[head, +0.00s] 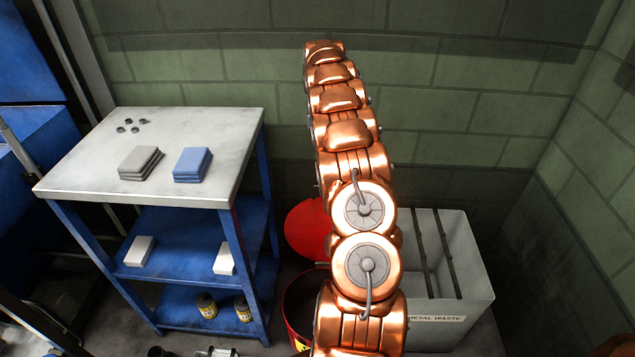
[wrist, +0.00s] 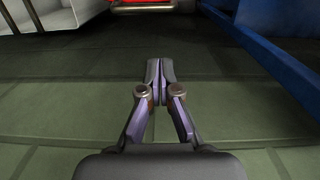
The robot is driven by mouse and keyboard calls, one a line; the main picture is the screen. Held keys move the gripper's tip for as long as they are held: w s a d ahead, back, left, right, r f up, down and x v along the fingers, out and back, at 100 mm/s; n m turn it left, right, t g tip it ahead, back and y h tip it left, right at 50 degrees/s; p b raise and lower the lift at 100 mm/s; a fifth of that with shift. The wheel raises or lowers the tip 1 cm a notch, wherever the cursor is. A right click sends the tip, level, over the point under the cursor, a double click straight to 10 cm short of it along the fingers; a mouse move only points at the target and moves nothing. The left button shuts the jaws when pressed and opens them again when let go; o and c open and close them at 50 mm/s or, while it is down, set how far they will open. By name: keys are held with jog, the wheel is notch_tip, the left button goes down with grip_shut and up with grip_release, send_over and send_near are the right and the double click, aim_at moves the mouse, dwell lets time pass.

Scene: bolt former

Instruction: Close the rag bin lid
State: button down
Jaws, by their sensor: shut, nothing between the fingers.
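The red rag bin (head: 298,300) stands on the floor between the blue shelf cart and the white waste bin, partly hidden behind my copper arm. Its round red lid (head: 306,229) is raised, standing open at the bin's back side. My arm covers the lid's right part and much of the bin. In the wrist view, my gripper (wrist: 160,64) is shut and empty, with the green block wall beyond it. A red part (wrist: 143,5) shows at the top edge, apart from the fingertips; I cannot tell whether it is lid or bin. My gripper is hidden in the head view.
The blue cart (head: 240,222) with a pale top stands left of the bin, holding folded cloths (head: 192,164), small cans (head: 207,305) and white boxes. The white metal waste bin (head: 450,313) stands close on the right. The green wall (head: 470,110) closes the back.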

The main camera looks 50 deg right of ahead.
notch_tip(320, 180, down, 11)
jog(key=s+a, duration=0.1)
jog(key=s, duration=0.1)
jog(key=shift+a+r+b, duration=0.15)
jog(key=shift+r+b, duration=0.05)
jog(key=shift+b, duration=0.1)
dwell(0.8)
jog(key=shift+s+a, duration=0.2)
dwell(0.4)
